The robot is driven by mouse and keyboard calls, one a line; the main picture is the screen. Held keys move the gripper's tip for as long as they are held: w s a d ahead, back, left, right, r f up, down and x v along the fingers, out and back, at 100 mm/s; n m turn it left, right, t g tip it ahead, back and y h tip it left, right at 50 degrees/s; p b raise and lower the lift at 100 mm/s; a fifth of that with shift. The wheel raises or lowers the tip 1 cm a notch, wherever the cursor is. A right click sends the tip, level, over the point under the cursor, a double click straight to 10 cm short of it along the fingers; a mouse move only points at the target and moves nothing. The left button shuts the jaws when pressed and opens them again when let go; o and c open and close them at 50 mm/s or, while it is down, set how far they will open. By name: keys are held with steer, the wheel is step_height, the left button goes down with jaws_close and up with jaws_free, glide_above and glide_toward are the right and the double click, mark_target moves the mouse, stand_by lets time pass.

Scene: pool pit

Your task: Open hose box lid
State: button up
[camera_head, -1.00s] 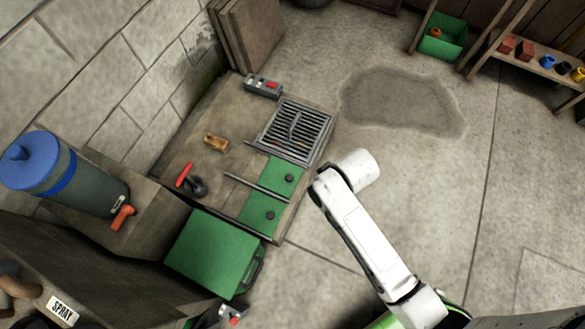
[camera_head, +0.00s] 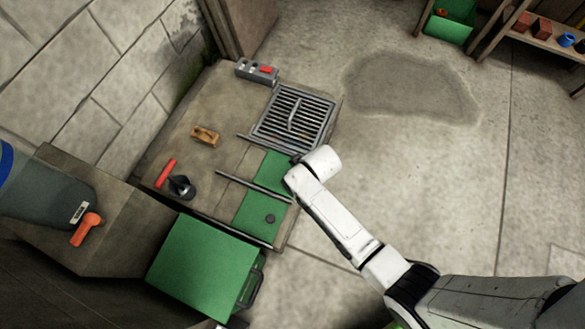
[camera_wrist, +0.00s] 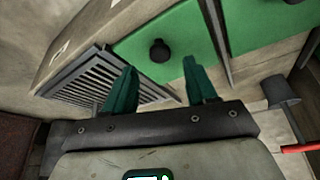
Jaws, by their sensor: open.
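Two flat green panels are set in the top of a low block; I cannot tell from the frames whether these or the green box (camera_head: 205,262) are the hose box lid. The near panel (camera_head: 252,205) has a dark round knob, and the far panel (camera_head: 272,166) is partly hidden by my arm. The green box stands at lower left, its top closed, with a dark handle on its right side. In the wrist view my gripper (camera_wrist: 160,82) is open and empty, its two green fingers pointing towards the far panel (camera_wrist: 187,42) and its black knob (camera_wrist: 160,50).
A metal grate (camera_head: 295,120) lies beyond the panels, with a grey control box (camera_head: 257,71) behind. A red-handled fitting (camera_head: 172,178) and a brown block (camera_head: 205,135) sit on the block's left. A dark bar divides the panels.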

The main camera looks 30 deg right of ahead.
mark_target(280, 171)
steer(key=shift+b+x, duration=0.8)
steer(key=shift+x, duration=1.3)
steer(key=shift+s, duration=0.1)
jaws_close()
